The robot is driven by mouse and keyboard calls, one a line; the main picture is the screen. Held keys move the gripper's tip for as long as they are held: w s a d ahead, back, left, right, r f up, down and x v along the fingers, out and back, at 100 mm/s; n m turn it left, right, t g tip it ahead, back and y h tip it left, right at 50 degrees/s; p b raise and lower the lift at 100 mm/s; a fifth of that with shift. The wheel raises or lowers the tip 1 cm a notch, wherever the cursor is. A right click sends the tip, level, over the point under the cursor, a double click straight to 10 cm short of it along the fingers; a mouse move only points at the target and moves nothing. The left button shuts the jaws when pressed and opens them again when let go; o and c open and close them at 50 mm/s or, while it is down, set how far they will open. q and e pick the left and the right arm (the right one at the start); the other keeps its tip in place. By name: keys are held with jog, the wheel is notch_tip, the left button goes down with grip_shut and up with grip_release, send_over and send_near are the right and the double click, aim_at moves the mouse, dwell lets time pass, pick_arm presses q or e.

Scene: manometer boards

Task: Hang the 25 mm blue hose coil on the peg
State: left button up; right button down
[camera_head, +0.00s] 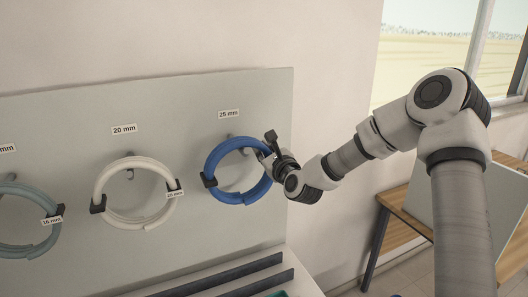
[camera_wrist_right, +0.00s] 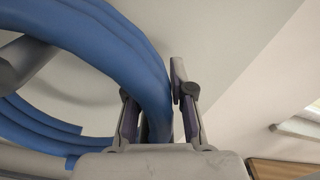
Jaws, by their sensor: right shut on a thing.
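The blue hose coil (camera_head: 239,198) is at the grey board under the "25 mm" label (camera_head: 229,113). A black band shows on its left side. My right gripper (camera_head: 268,160) is shut on the coil's right side. In the right wrist view the blue tubing (camera_wrist_right: 130,55) passes between the fingers (camera_wrist_right: 155,95). A grey peg (camera_wrist_right: 22,62) shows inside the ring in the wrist view, and the peg (camera_head: 246,151) shows near the ring's upper inside in the head view. I cannot tell whether the coil rests on it. My left gripper is not in view.
A white coil (camera_head: 104,180) is under the "20 mm" label, and a grey-green coil (camera_head: 8,188) is farther left. Dark rails (camera_head: 230,276) lie below the board. A wooden table (camera_head: 397,197) stands at the right below a window. The wall right of the board is bare.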

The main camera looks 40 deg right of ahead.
dwell(0.4)
jog(key=c, duration=0.9)
grip_release()
jog(key=shift+r, duration=0.1)
jog(key=shift+c, duration=0.2)
jog(key=v, duration=1.2)
jog(key=shift+a, duration=0.1)
